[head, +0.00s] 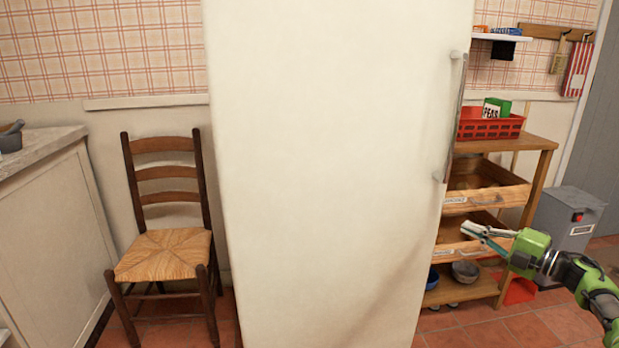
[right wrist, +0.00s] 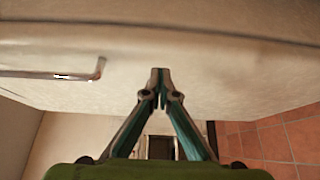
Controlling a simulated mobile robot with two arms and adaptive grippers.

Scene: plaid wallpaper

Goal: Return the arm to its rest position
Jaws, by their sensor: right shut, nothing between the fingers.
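My right gripper (head: 468,230) is in the lower right of the head view, on a green and black arm that comes in from the right. Its fingers are shut and hold nothing. In the right wrist view the gripper (right wrist: 160,72) has its fingertips together, pointing toward a pale surface. In the head view the gripper shows to the right of the white fridge (head: 330,160), in front of the wooden shelf unit. My left gripper is not in view.
The fridge door is closed, with a metal handle (head: 456,120) at its right edge. A wooden shelf unit (head: 540,146) holds a red basket (head: 490,130). A grey bin (head: 566,228) stands at right. A chair (head: 165,256) and a counter (head: 38,150) are at left.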

